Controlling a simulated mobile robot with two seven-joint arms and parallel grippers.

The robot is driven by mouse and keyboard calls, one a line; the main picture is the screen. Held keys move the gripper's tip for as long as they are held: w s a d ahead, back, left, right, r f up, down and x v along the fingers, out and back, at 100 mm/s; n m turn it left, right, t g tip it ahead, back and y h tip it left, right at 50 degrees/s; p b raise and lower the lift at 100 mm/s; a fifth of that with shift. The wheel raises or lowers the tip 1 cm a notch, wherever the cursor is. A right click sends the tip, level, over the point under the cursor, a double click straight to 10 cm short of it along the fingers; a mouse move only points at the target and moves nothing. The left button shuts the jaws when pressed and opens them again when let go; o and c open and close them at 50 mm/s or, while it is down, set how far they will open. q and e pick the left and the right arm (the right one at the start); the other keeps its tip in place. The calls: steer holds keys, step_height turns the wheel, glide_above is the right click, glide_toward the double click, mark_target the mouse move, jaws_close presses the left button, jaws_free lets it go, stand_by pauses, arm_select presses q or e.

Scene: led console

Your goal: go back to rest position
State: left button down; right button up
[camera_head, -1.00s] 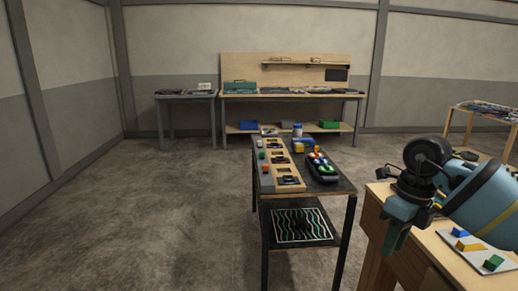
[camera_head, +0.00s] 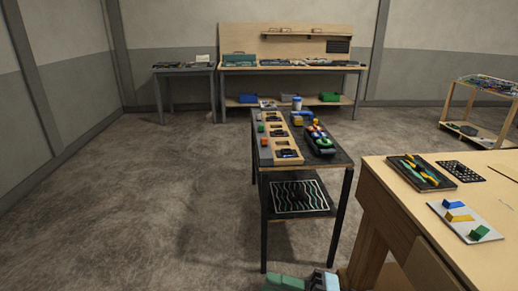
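No object is named in the task. Teal-green and blue-grey parts that look like my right gripper (camera_head: 286,283) show at the bottom edge, just right of the middle, in front of the dark narrow table. Most of it is cut off by the frame, so I cannot tell whether it is open or shut. I see nothing held in it. My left gripper is not in view.
A dark two-level table (camera_head: 340,160) bears a wooden slotted board (camera_head: 287,151) and a black tray (camera_head: 320,148) of coloured pieces. A wooden table (camera_head: 400,205) at right bears a white board (camera_head: 470,232) with blocks. A workbench (camera_head: 235,68) stands behind. Floor at left is clear.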

steer(key=s+d+f+m+t+h, duration=0.3)
steer(key=d+f+m+t+h, duration=0.3)
steer(key=m, duration=0.5)
steer(key=s+d+f+m+t+h, duration=0.2)
steer(key=d+f+m+t+h, duration=0.2)
steer(key=f+m+t+h, duration=0.5)
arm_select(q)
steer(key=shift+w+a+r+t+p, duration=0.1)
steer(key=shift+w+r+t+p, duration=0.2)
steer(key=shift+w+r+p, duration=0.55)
arm_select(e)
steer(key=s+d+f+m+g+h, duration=0.1)
steer(key=s+d+f+m+g, duration=0.2)
steer(key=s, duration=0.7)
steer(key=s+d+f+m+g+h, duration=0.2)
steer(key=s+d+f+m+g, duration=0.1)
steer(key=s+f+m+g, duration=0.4)
steer(key=s+f, duration=0.3)
steer(key=shift+d+f, duration=0.3)
steer(key=shift+d, duration=0.05)
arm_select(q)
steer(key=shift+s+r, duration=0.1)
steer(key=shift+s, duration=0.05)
